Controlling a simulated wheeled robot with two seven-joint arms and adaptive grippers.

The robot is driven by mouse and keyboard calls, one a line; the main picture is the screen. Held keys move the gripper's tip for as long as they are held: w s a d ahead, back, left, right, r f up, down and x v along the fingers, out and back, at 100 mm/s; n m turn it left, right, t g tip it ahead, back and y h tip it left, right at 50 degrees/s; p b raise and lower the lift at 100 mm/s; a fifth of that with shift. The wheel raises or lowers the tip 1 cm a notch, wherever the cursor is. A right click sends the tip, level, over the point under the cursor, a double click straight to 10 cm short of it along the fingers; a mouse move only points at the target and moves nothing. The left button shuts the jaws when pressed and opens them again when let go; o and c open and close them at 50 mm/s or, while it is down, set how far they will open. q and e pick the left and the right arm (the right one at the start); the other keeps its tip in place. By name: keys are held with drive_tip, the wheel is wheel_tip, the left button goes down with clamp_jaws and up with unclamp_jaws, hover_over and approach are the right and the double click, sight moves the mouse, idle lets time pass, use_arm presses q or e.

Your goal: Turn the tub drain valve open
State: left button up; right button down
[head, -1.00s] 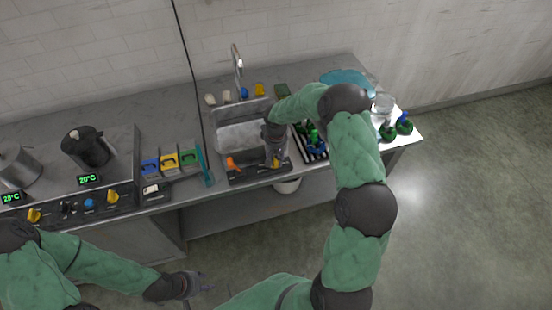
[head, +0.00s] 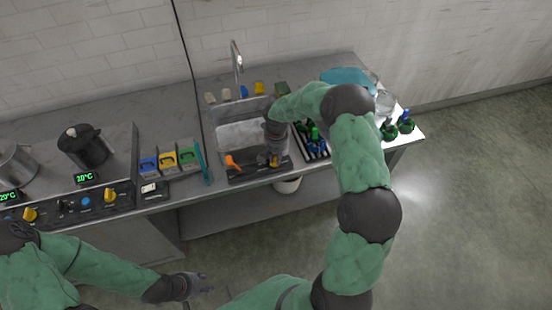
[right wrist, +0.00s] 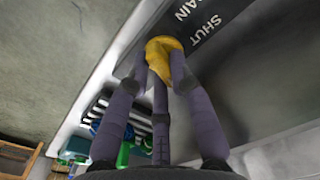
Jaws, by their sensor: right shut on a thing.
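The tub (head: 216,140) is a grey basin set in the counter, with pale contents inside. On its front panel are an orange handle (head: 232,161) at the left and the yellow drain valve knob at the right. My right gripper (head: 274,160) is over that right knob and mostly hides it in the head view. In the right wrist view the fingers (right wrist: 160,72) are shut around the yellow knob (right wrist: 163,48), beside printed words "DRAIN" and "SHUT". My left gripper (head: 206,288) hangs empty in front of the counter, its small fingers apart.
A faucet (head: 237,58) stands behind the tub. A striped rack (head: 311,143) with green and blue items is right of the tub. Green flasks (head: 405,124) stand at the counter's right end. Pots (head: 84,147) and colored boxes are at the left.

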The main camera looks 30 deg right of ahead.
drive_tip(key=m+b, duration=0.1)
drive_tip(key=m, duration=0.2)
drive_tip(key=shift+f+m+b, duration=0.1)
drive_tip(key=shift+m+b, duration=0.3)
drive_tip(key=m+b, duration=0.1)
drive_tip(key=m, duration=0.2)
drive_tip(key=shift+s+a+m, duration=0.1)
drive_tip(key=shift+m, duration=0.2)
drive_tip(key=m+b, duration=0.1)
drive_tip(key=m, duration=0.2)
drive_tip(key=shift+a+m+b, duration=0.1)
drive_tip(key=shift+m+b, duration=0.65)
drive_tip(key=shift+m, duration=1.35)
drive_tip(key=c, duration=1.4)
unclamp_jaws()
drive_tip(key=shift+a, duration=0.1)
drive_tip(key=shift+o, duration=0.2)
